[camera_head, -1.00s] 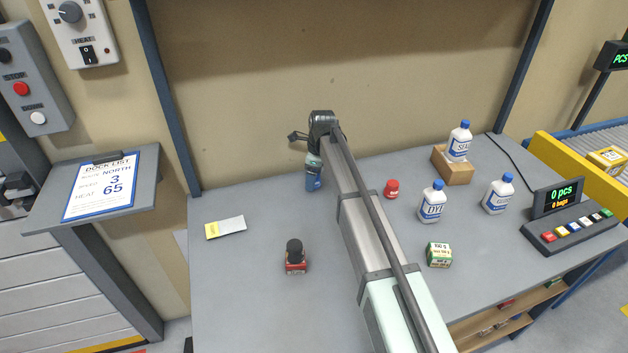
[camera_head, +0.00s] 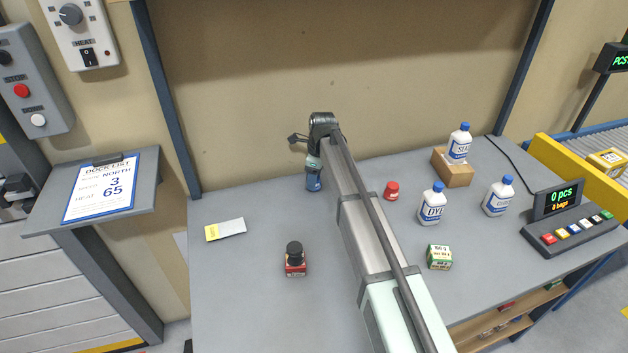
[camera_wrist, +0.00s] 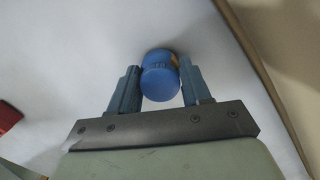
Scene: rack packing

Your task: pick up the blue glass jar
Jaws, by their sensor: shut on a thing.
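The blue glass jar (camera_head: 313,184) stands at the back of the table, below the end of my arm. In the wrist view its round blue lid (camera_wrist: 160,84) sits between the two fingers. My gripper (camera_wrist: 154,92) is shut on the jar, one finger on each side. In the head view my gripper (camera_head: 314,168) points down at the jar, and the arm hides part of the area to its right. I cannot tell if the jar's base touches the table.
A red jar (camera_head: 391,190) lies right of my arm. White dye bottles (camera_head: 432,206) (camera_head: 498,197), a bottle on a cardboard box (camera_head: 453,168) and a green box (camera_head: 439,257) stand further right. A black-capped red bottle (camera_head: 295,262) and a flat packet (camera_head: 226,229) are front left.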

